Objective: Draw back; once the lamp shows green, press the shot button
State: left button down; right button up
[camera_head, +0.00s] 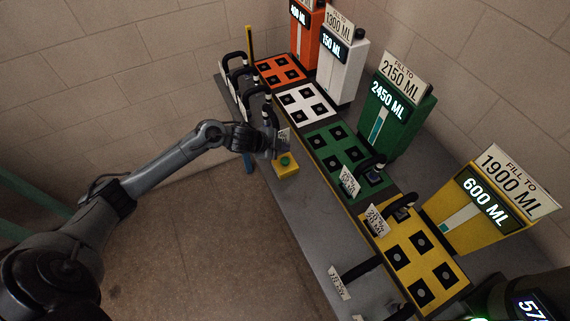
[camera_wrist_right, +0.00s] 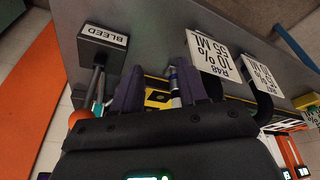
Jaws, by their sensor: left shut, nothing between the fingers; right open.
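A yellow box (camera_head: 287,170) with a round green button or lamp (camera_head: 285,160) on top stands at the near edge of the grey bench. I cannot tell which of the two the green disc is. My left gripper (camera_head: 275,143) is shut and empty, just above and behind the box, apart from it as far as I can see. In the right wrist view my right gripper (camera_wrist_right: 163,90) is open, its two dark fingers on either side of a hose fitting (camera_wrist_right: 175,88). I cannot tell whether they touch it.
Orange, white, green (camera_head: 397,115) and yellow (camera_head: 475,208) tanks with fill signs line the wall behind matching socket plates (camera_head: 306,104). Tagged black hoses (camera_head: 237,75) stand along the bench. A BLEED box (camera_wrist_right: 103,45) with a lever shows in the right wrist view. Floor in front is clear.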

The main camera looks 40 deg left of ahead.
aim_at(283, 162)
pick_arm(q)
notch_tip(283, 162, down, 3)
jog(key=shift+r+b, duration=0.2)
jog(key=shift+b, duration=0.6)
jog(key=shift+f+b, duration=0.45)
jog(key=shift+f, duration=0.5)
pick_arm(e)
jog(key=shift+a+f, duration=0.1)
jog(key=shift+f, duration=1.65)
pick_arm(q)
jog(key=shift+f, duration=0.2)
jog(key=shift+f, duration=0.2)
pick_arm(e)
jog(key=shift+f, duration=0.1)
